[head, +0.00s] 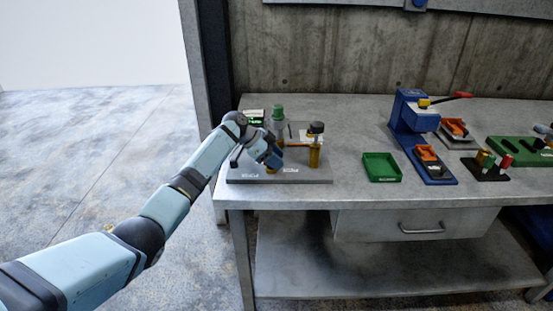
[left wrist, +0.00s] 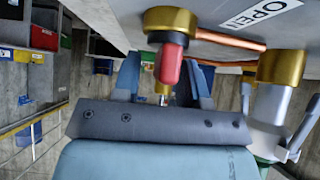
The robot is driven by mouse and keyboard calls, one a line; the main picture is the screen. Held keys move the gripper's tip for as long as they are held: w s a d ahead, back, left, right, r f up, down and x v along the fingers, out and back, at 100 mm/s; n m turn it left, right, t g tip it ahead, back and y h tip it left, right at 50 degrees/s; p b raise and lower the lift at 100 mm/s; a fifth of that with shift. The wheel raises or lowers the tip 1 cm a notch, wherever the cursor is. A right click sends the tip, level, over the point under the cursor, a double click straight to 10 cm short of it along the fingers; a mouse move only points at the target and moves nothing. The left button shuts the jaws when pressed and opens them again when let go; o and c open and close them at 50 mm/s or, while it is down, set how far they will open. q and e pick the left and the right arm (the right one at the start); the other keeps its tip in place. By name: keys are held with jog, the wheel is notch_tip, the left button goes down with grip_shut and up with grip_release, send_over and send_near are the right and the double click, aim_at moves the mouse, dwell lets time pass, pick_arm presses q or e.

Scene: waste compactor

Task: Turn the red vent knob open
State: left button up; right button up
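The red vent knob (left wrist: 171,64) shows in the left wrist view, below a brass fitting (left wrist: 172,19) on a grey plate. The knob lies between the two fingers of my left gripper (left wrist: 162,78), with a gap on each side. The fingers are apart and I see no contact. A white label reading OPEN (left wrist: 262,12) is on the plate beside the fitting. In the head view my left gripper (head: 272,161) is low over the left part of the grey plate (head: 310,176), and it and the wrist hide the knob. My right gripper is out of view.
Copper pipe (left wrist: 225,38) runs beside the fitting to another brass fitting (left wrist: 283,66). In the head view a brass column with a black top (head: 316,128) and a green-capped part (head: 278,112) stand close by. A green tray (head: 381,167) and blue press (head: 410,125) are farther right.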

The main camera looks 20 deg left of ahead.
pick_arm(q)
jog(key=shift+f, duration=0.1)
grip_shut()
